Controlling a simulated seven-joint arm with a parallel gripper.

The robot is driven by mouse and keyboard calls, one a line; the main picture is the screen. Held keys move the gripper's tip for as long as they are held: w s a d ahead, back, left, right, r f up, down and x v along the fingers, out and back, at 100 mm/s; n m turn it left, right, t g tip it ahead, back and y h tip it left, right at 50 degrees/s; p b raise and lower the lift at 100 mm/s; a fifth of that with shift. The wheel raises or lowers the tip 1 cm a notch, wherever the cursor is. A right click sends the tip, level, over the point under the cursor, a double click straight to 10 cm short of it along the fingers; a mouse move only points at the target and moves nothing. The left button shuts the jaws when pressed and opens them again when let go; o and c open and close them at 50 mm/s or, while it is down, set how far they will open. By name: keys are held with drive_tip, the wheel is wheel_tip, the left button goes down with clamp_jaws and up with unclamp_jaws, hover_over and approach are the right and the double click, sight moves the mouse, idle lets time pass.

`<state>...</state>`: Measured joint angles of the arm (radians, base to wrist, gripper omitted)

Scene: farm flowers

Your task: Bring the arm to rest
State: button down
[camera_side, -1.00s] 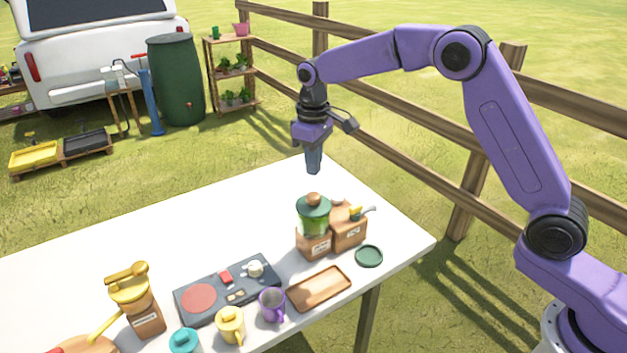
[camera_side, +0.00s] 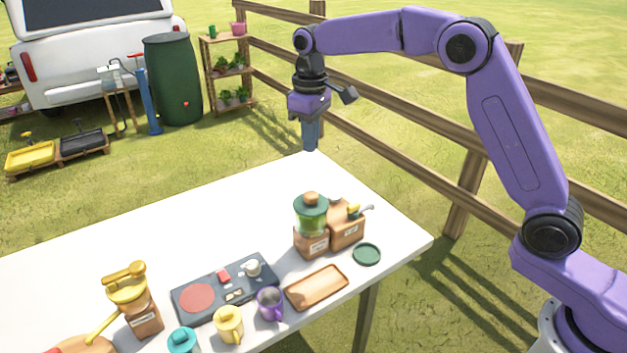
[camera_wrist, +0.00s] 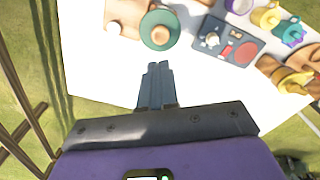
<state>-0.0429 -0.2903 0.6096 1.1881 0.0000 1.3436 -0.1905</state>
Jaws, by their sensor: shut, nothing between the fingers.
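My gripper (camera_side: 310,143) hangs from the purple arm, pointing down, high above the far right corner of the white table (camera_side: 130,220). Its fingers are shut with nothing between them. In the wrist view, the shut fingers (camera_wrist: 157,72) show over bare white tabletop, close to the jar's round green lid. My gripper is clear of every object on the table.
A green-lidded jar grinder (camera_side: 311,222), a wooden tray (camera_side: 317,287), a green saucer (camera_side: 367,254), a dark board (camera_side: 225,288), several mugs and a yellow grinder (camera_side: 131,295) stand along the near side. The table's far side is bare. A wooden fence (camera_side: 400,147) runs behind.

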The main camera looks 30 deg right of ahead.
drive_tip(key=s+n, duration=0.3)
drive_tip(key=s, duration=1.6)
drive_tip(key=s+d+f+n, duration=0.1)
drive_tip(key=s+d, duration=0.4)
drive_tip(key=s, duration=0.5)
drive_tip(key=s+d+f+n, duration=0.2)
drive_tip(key=s+d, duration=0.3)
drive_tip(key=s, duration=0.6)
drive_tip(key=shift+f+n, duration=0.3)
drive_tip(key=shift+f, duration=0.2)
